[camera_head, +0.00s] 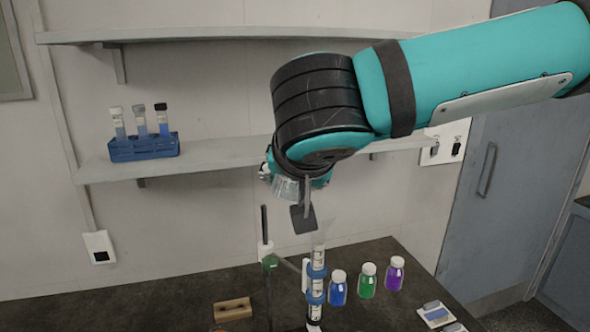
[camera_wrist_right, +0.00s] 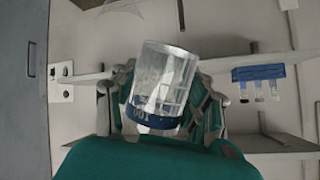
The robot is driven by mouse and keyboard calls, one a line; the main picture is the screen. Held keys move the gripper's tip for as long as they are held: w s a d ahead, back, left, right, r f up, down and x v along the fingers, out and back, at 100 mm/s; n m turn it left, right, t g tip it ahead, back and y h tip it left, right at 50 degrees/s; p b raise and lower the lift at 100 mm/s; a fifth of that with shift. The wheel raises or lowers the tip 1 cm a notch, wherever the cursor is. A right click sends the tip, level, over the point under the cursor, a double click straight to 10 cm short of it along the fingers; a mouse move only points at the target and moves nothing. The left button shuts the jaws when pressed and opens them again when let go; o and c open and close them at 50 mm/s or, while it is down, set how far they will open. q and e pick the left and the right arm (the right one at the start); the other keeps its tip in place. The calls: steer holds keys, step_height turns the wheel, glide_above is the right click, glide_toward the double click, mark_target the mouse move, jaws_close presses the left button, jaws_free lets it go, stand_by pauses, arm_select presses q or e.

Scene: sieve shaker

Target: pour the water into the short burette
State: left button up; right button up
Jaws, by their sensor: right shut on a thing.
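My right gripper (camera_head: 298,203) reaches in from the upper right and is shut on a clear beaker (camera_head: 286,188), mostly hidden behind the wrist in the head view. In the right wrist view the beaker (camera_wrist_right: 163,85) fills the middle, with a dark blue band around it, between the fingers. I cannot make out the water level. A clear burette (camera_head: 318,262) with dark markings stands upright in blue clamps. Its top is just below and slightly right of the gripper's dark fingertip, with no clear contact. Only one burette is clearly visible. My left gripper is not in view.
A stand rod (camera_head: 264,226) with a green clamp rises left of the burette. Blue (camera_head: 338,289), green (camera_head: 367,281) and purple (camera_head: 395,274) bottles stand close on its right. A wooden block (camera_head: 232,309) lies on the dark bench. A blue vial rack (camera_head: 144,148) sits on the shelf.

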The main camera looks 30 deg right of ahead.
mark_target(293, 197)
steer(key=shift+s+a+f, duration=0.1)
steer(key=shift+s+f, duration=0.05)
steer(key=shift+f, duration=0.05)
steer(key=shift+f+y, duration=0.4)
steer(key=shift+f, duration=0.25)
steer(key=shift+a+f+m+b, duration=0.1)
steer(key=shift+f+m+b, duration=0.25)
steer(key=shift+f, duration=0.1)
steer(key=shift+y, duration=0.3)
steer(key=shift+a+f+m+g+y+p, duration=0.1)
steer(key=shift+f+m+g+y+p, duration=0.15)
steer(key=shift+y+p, duration=0.35)
steer(key=shift+a+m+g+y+p, duration=0.15)
steer(key=shift+m+y+p, duration=0.2)
steer(key=shift+p, duration=0.35)
steer(key=shift+r+m+y+p, duration=0.1)
steer(key=shift+m+y+p, duration=0.55)
steer(key=shift+y+p, duration=0.6)
steer(key=shift+m+y, duration=0.3)
steer(key=shift+y, duration=0.5)
steer(key=shift+d+f+m+g+y+p, duration=0.15)
steer(key=shift+f+m+g+y+p, duration=0.25)
steer(key=shift+y, duration=0.4)
steer(key=shift+d+p, duration=0.15)
steer(key=shift+p, duration=0.15)
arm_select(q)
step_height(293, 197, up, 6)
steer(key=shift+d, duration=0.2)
arm_select(e)
steer(key=shift+y, duration=0.4)
